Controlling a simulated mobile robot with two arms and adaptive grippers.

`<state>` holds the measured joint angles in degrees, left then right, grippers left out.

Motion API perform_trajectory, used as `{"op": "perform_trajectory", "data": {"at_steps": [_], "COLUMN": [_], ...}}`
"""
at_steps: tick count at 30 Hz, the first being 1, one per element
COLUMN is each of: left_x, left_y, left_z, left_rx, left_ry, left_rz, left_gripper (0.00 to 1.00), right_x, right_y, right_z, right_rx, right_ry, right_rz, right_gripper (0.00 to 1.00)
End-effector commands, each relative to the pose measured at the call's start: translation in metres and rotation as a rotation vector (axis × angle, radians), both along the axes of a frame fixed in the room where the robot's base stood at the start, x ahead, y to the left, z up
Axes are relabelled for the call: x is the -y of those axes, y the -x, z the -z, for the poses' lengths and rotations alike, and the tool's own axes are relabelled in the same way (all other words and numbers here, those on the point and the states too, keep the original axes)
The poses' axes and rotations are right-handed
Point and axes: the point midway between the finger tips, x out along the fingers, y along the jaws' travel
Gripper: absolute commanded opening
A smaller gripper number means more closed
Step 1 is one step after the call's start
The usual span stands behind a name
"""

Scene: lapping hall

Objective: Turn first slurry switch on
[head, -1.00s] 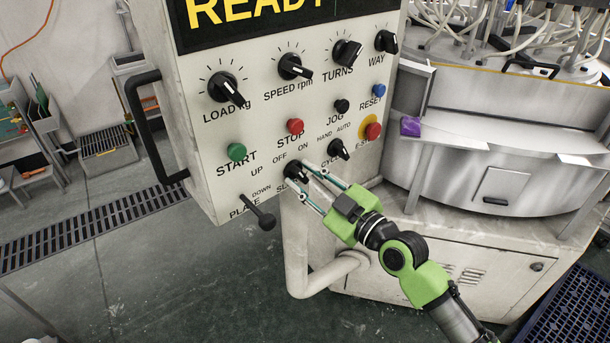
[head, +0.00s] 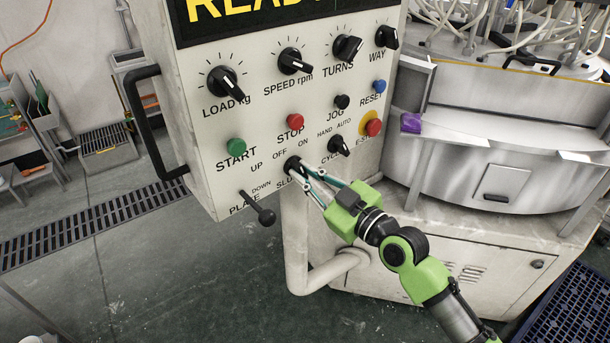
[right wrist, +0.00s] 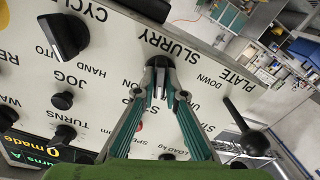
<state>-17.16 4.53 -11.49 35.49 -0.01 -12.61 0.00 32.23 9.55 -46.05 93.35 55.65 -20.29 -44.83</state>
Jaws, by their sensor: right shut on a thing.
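The slurry switch (head: 292,164) is a black knob low on the pale control panel (head: 215,190), between the OFF and ON marks. In the right wrist view the slurry switch (right wrist: 158,63) sits between the fingertips under the SLURRY label. My right gripper (head: 300,170) is shut on the switch, its green and grey fingers on either side of it; it also shows in the right wrist view (right wrist: 159,82). The fingers hide part of the knob, so I cannot tell which mark it points at. My left gripper is not in view.
The black plate lever (head: 262,214) sticks out left of the switch. The black cycle knob (head: 339,146) and red E-stop button (head: 373,128) are close on the right. The green start button (head: 236,147) is above left. A black handle (head: 150,125) stands off the panel's left side.

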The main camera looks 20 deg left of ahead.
Motion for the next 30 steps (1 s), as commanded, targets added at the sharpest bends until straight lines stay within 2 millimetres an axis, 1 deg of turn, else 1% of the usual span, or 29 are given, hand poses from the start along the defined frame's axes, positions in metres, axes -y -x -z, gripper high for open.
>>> {"op": "perform_trajectory", "data": {"at_steps": [9, 18, 24, 30], "left_x": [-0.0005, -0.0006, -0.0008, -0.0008], "left_y": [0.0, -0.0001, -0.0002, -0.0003], "left_z": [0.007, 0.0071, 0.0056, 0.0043], "left_rx": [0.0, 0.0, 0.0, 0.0], "left_ry": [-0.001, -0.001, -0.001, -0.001], "left_rz": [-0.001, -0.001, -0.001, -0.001], "left_gripper": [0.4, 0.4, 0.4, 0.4], "right_x": [0.0, -0.0001, 0.0001, -0.0002], "right_y": [0.0002, 0.0002, 0.0002, 0.0003], "right_z": [0.0021, 0.0008, 0.0011, 0.0008], "right_rx": [-0.243, -0.477, -0.608, -0.7], "right_ry": [-0.151, -0.3, -0.382, -0.441], "right_rz": [0.001, 0.0, 0.001, 0.0], "right_gripper": [0.0, 0.0, 0.0, 0.0]}}
